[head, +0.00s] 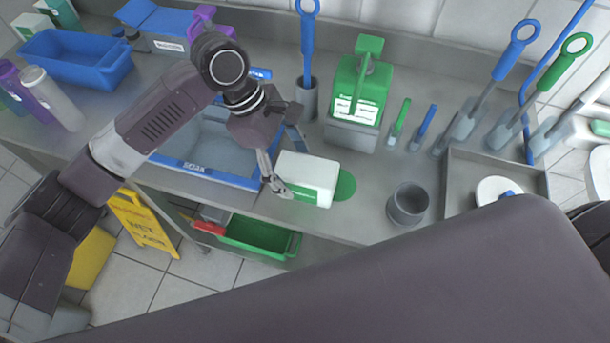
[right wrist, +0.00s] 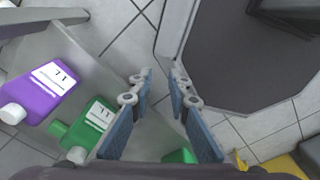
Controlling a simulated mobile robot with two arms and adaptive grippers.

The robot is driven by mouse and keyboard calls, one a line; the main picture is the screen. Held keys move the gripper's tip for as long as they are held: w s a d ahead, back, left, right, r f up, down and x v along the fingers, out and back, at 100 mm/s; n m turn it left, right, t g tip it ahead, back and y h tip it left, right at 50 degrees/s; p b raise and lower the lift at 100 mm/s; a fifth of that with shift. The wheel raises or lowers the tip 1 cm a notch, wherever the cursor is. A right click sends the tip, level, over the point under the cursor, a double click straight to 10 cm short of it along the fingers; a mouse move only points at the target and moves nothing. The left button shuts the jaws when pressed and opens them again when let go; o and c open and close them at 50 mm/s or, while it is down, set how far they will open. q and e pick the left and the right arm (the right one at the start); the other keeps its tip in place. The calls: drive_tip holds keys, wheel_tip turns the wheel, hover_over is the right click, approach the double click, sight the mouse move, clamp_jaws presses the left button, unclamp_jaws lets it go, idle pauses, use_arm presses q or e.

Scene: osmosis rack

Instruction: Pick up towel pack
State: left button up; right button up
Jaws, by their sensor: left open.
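The likely towel pack, a white block with a green printed side (head: 308,178), lies near the front edge of the steel counter in the head view. It rests beside and partly over a flat green round piece (head: 345,185). My left gripper (head: 278,186) is open, with its fingers pointing down at the pack's left end. Whether a finger touches the pack I cannot tell. My right gripper (right wrist: 163,72) shows in the right wrist view, open and empty, its fingers apart. The pack is not seen in that view.
A blue-rimmed basin (head: 205,172) lies left of the pack. A grey cup (head: 407,203) stands to its right, and a green dispenser (head: 357,100) behind. A purple bottle (right wrist: 45,92) and green bottle (right wrist: 98,122) are near my right gripper. A yellow sign (head: 145,220) stands below.

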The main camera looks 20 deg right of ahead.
use_arm(q)
drive_tip(key=x, duration=0.2)
drive_tip(key=p+x, duration=0.1)
drive_tip(key=x, duration=0.3)
drive_tip(key=shift+d+r, duration=0.1)
drive_tip(key=shift+d, duration=0.3)
drive_tip(key=shift+c, duration=1.6)
drive_tip(key=c, duration=1)
use_arm(e)
drive_tip(key=shift+w+d+r, duration=0.2)
drive_tip(key=shift+w+r, duration=0.25)
drive_tip(key=shift+w, duration=0.05)
drive_tip(key=shift+w+d+r, duration=0.15)
drive_tip(key=shift+w+r, duration=0.25)
drive_tip(key=shift+w, duration=0.05)
